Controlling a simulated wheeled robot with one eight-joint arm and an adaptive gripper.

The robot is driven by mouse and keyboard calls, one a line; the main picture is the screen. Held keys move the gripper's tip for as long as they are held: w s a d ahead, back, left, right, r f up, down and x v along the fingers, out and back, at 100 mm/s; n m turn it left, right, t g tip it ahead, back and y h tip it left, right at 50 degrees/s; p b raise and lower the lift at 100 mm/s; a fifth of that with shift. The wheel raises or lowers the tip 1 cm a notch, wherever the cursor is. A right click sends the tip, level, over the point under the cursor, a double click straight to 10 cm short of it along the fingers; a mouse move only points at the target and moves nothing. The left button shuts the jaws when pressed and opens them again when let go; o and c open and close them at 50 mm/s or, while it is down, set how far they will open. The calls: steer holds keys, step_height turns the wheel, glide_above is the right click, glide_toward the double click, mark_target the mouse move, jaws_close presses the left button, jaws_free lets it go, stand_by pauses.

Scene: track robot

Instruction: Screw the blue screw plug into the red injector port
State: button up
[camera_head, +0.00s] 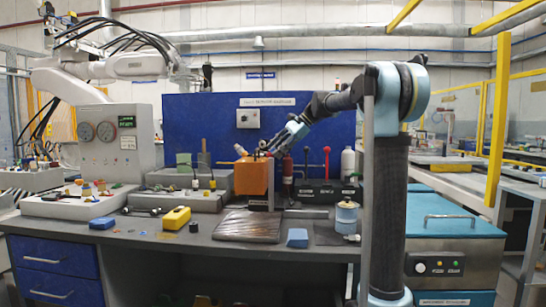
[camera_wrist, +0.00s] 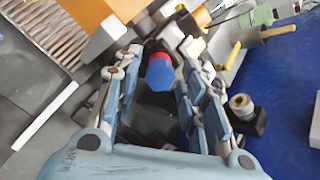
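The blue screw plug (camera_wrist: 160,76) shows between my fingers in the wrist view, with the red injector port (camera_wrist: 160,57) right behind it and in line with it. Whether the plug is seated in the port I cannot tell. My gripper (camera_wrist: 160,60) is around the plug, with its two fingers apart and narrow gaps visible on either side. In the head view my gripper (camera_head: 268,151) is at the top right of an orange block (camera_head: 250,178); the plug and port are too small there to make out.
The orange block also shows at the upper left of the wrist view (camera_wrist: 92,12). A brown slatted mat (camera_head: 248,227), a blue block (camera_head: 297,237) and a yellow block (camera_head: 177,218) lie on the bench. A blue panel (camera_head: 220,120) stands behind. Levers and a white bottle (camera_head: 347,162) stand right.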

steer(key=shift+n, duration=0.5)
steer(key=n, duration=1.2)
stand_by(0.5)
jaws_close()
